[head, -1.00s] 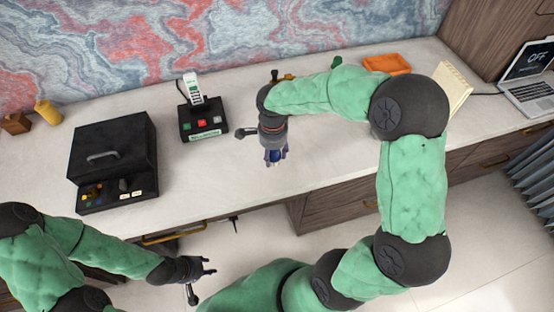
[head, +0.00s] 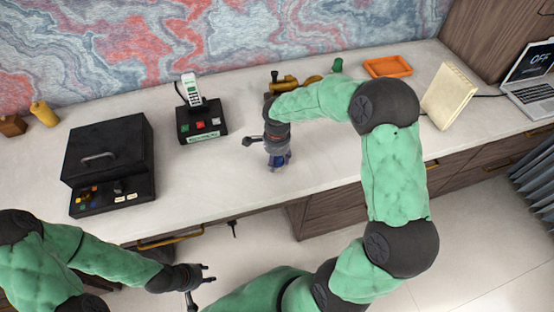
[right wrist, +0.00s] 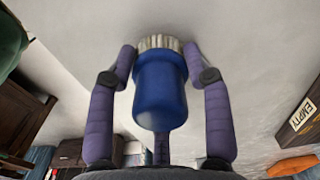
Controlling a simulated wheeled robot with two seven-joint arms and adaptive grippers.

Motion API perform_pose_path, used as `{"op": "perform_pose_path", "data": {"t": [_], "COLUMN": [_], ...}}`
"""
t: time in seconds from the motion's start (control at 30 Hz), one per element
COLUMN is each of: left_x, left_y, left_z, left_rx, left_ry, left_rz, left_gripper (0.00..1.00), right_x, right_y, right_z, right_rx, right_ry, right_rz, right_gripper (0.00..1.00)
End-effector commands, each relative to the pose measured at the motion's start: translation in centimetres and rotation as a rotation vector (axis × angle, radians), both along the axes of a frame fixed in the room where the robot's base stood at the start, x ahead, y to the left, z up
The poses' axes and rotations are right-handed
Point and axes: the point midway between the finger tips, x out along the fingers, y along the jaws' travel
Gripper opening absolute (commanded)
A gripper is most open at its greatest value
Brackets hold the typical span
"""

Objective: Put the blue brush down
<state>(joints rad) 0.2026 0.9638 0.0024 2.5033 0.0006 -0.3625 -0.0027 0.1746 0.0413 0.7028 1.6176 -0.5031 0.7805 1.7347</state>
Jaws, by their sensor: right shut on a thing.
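The blue brush (right wrist: 160,92) has a rounded blue body and pale bristles (right wrist: 158,42), which point away from my palm toward the pale counter. My right gripper (right wrist: 160,55) is shut on it, with a purple finger on each side near the bristles. In the head view the right gripper (head: 279,162) points down over the counter's front part, and a bit of blue brush (head: 280,161) shows between its fingers. Whether the bristles touch the counter I cannot tell. My left gripper (head: 207,273) is open and empty, in front of the counter.
On the counter (head: 225,170) stand a black lidded box (head: 110,150), a phone on its black base (head: 202,122), an orange tray (head: 388,67), a cream book (head: 450,96) and a laptop (head: 535,85). A brass-coloured object (head: 290,83) lies behind my right arm. The counter around the brush is clear.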

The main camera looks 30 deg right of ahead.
Motion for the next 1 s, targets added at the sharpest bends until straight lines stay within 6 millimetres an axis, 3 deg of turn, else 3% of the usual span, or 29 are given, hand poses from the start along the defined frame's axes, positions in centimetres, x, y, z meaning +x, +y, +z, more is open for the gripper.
{"op": "perform_pose_path", "data": {"t": [0.17, 0.2, 0.27, 0.7, 1.0], "left_x": [0.0, 0.0, 0.0, 0.0, 0.0], "left_y": [0.0, 0.0, 0.0, 0.0, 0.0], "left_z": [-0.4, -0.3, -0.3, 0.2, 2.1], "left_rx": [0.0, 0.0, 0.0, 0.0, 0.0], "left_ry": [0.0, 0.0, 0.0, 0.0, 0.0], "left_rz": [0.0, 0.0, 0.0, 0.0, 0.0], "left_gripper": [0.4, 0.4, 0.4, 0.4, 0.4], "right_x": [0.0, 0.0, 0.0, 0.0, 0.1], "right_y": [0.0, 0.0, 0.0, 0.0, 0.0], "right_z": [-0.5, -0.4, -0.3, 0.2, 5.7], "right_rx": [0.0, 0.0, 0.0, 0.0, -0.001], "right_ry": [0.0, 0.001, 0.001, 0.001, -0.003], "right_rz": [0.0, 0.0, 0.0, 0.0, 0.001], "right_gripper": [0.2, 0.62, 0.74, 0.74, 0.74]}}
